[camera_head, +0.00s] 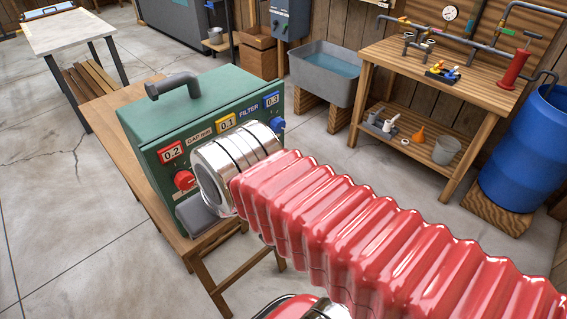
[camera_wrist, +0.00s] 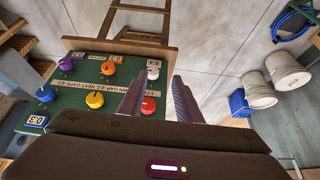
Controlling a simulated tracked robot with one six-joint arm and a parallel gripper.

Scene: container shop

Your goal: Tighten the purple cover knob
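The purple cover knob (camera_wrist: 66,59) sits at the far left of the green panel (camera_wrist: 122,86) in the wrist view, in the row beside an orange knob (camera_wrist: 108,66) and a white knob (camera_wrist: 151,71). My gripper (camera_wrist: 162,77) is open, its two dark fingers spread apart with nothing held. The fingers are over the panel's right part, well to the right of the purple knob. A red knob (camera_wrist: 149,104) shows between them. In the head view the green box (camera_head: 209,105) stands on a wooden table; the purple knob does not show, and my arm hides part of the front.
A blue knob (camera_wrist: 45,93) and a yellow knob (camera_wrist: 95,99) sit in the row nearer my gripper. The box has a grey pipe handle (camera_head: 180,84) on top. A workbench (camera_head: 450,90) and a blue barrel (camera_head: 525,150) stand at right. Open floor lies left.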

